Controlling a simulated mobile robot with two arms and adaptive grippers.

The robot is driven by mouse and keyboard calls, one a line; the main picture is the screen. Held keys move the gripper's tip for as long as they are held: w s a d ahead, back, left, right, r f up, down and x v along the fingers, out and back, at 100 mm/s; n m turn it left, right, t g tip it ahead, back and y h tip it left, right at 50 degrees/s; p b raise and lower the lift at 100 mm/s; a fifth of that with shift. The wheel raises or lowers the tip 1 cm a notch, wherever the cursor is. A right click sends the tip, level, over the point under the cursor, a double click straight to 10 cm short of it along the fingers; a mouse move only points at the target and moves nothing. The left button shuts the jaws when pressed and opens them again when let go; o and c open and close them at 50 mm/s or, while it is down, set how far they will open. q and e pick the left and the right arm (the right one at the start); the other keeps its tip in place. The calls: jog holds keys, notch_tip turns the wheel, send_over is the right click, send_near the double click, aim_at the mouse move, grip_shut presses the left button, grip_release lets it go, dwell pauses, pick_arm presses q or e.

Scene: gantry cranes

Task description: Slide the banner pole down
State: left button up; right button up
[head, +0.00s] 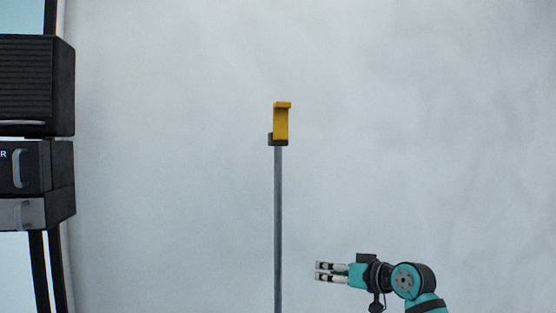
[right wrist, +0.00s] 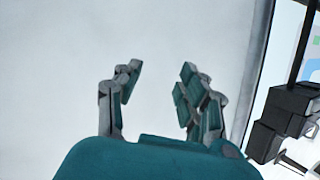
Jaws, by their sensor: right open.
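In the head view a thin grey pole (head: 278,220) stands upright near the middle, its lower end cut off by the frame. A yellow piece (head: 281,122) with a small lip at its top sits at the pole's upper end, with a dark block (head: 272,140) at its base. I see no banner cloth. My right gripper (head: 318,271) is to the right of the pole and well below the yellow piece, pointing left, apart from the pole. In the right wrist view its fingers (right wrist: 158,85) are spread with nothing between them. My left gripper is not in view.
Dark boxes (head: 36,90) with a grey-handled unit (head: 22,213) are at the left edge of the head view. Dark boxes (right wrist: 288,110) also show at the right of the wrist view. The pale wall (head: 430,120) around the pole is bare.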

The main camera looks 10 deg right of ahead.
jog(key=s+a+r+n+t+y, duration=0.15)
jog(key=s+r, duration=0.25)
jog(key=r, duration=0.5)
jog(key=s+r+n+g+y, duration=0.1)
jog(key=s+r+n, duration=0.15)
jog(key=r, duration=0.65)
jog(key=n+y+p, duration=0.1)
jog(key=n+y, duration=0.1)
send_near(281, 164)
jog(key=p+x, duration=0.8)
jog(key=x, duration=0.2)
jog(key=shift+w+p, duration=0.15)
jog(key=shift+p, duration=0.15)
jog(key=shift+w+a, duration=0.2)
jog(key=shift+w, duration=0.1)
jog(key=shift+f, duration=0.1)
grip_shut()
jog(key=shift+w+a+f, duration=0.1)
jog(key=shift+w+a, duration=0.05)
jog(key=shift+w, duration=0.05)
